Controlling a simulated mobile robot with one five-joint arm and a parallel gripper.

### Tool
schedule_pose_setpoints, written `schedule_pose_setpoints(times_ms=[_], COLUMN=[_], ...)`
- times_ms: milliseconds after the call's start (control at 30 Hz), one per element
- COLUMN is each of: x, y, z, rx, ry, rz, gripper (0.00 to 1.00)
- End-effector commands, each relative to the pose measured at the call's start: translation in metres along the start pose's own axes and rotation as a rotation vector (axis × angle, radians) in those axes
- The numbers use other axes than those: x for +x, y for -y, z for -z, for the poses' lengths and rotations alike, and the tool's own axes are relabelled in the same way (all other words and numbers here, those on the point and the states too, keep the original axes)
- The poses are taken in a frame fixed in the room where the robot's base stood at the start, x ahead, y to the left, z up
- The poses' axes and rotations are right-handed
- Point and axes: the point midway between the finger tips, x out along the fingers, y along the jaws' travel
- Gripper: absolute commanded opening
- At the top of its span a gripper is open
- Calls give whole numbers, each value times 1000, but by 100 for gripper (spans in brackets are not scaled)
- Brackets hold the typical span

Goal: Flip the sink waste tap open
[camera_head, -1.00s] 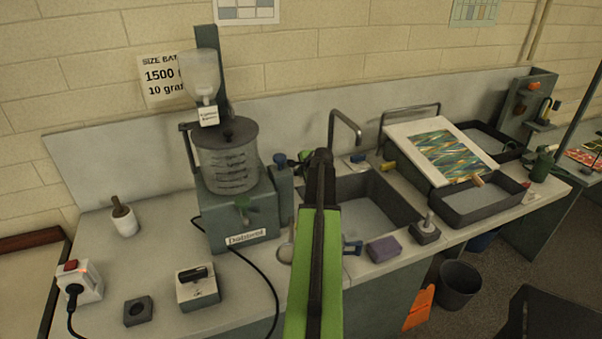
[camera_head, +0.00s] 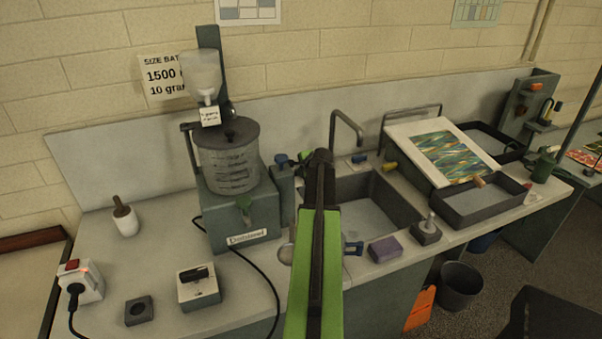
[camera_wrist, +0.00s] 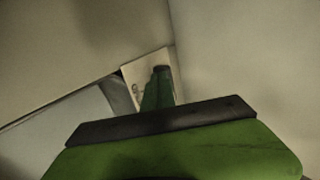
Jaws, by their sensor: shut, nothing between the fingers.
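My green arm reaches up the middle of the head view, and its dark end, my gripper (camera_head: 320,158), is in front of the left side of the sink (camera_head: 385,205). My gripper is shut and empty. A blue lever (camera_head: 353,248) sits at the counter's front edge below the sink, just right of my arm; I cannot tell for sure that it is the waste tap. My arm hides the sink's left edge.
A bent faucet (camera_head: 347,125) stands behind the sink. The drum machine (camera_head: 238,205) is close on the left. A purple sponge (camera_head: 384,249) and a grey block with a knob (camera_head: 426,233) lie at the front edge. A tilted board (camera_head: 440,150) and dark trays stand right.

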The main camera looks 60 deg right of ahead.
Motion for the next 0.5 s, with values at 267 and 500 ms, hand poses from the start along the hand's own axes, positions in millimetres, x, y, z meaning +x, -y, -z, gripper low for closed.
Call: schedule_pose_setpoints(times_ms=[267,500], x=[1,4], y=[1,4], z=[-3,-8], rx=[0,0], ry=[1,2], rz=[0,0], gripper=[0,0])
